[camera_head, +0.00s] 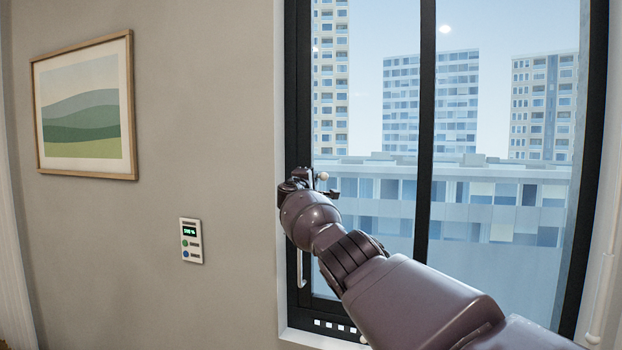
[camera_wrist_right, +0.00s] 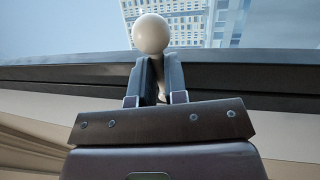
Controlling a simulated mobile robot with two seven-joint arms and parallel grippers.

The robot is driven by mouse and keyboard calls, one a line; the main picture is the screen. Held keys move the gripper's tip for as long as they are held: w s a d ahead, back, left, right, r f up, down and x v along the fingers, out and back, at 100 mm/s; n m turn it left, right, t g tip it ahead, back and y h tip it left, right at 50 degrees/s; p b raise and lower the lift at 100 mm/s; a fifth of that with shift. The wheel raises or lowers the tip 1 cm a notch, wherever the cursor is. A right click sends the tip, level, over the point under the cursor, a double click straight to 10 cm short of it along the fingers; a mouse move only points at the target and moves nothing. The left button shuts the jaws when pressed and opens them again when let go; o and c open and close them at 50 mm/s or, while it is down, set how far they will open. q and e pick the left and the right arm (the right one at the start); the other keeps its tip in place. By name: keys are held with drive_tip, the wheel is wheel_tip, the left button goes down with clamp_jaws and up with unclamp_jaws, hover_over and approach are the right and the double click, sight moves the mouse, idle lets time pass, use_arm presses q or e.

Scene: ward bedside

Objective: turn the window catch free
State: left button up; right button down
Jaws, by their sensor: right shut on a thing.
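The window catch shows in the head view as a small pale knob (camera_head: 323,176) at the left side of the dark window frame. In the right wrist view the catch's round cream knob (camera_wrist_right: 151,34) stands just beyond my fingertips. My right gripper (camera_head: 300,178) is at the catch, and in the right wrist view its two fingers (camera_wrist_right: 158,75) are closed on a pale part below the knob. My arm and hand hide most of the catch in the head view. My left gripper is in neither view.
The dark-framed window (camera_head: 426,130) has a vertical bar in the middle. A pale pull handle (camera_head: 301,268) sits low on its left frame. A small wall panel (camera_head: 191,241) and a framed picture (camera_head: 84,107) are on the wall to the left.

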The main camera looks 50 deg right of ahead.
idle(0.4)
drive_tip(key=c, duration=1.1)
unclamp_jaws()
drive_tip(key=shift+c, duration=0.2)
drive_tip(key=shift+a, duration=0.2)
drive_tip(key=b+v, duration=0.2)
drive_tip(key=v, duration=0.8)
drive_tip(key=shift+a, duration=0.2)
drive_tip(key=shift+s+f, duration=0.1)
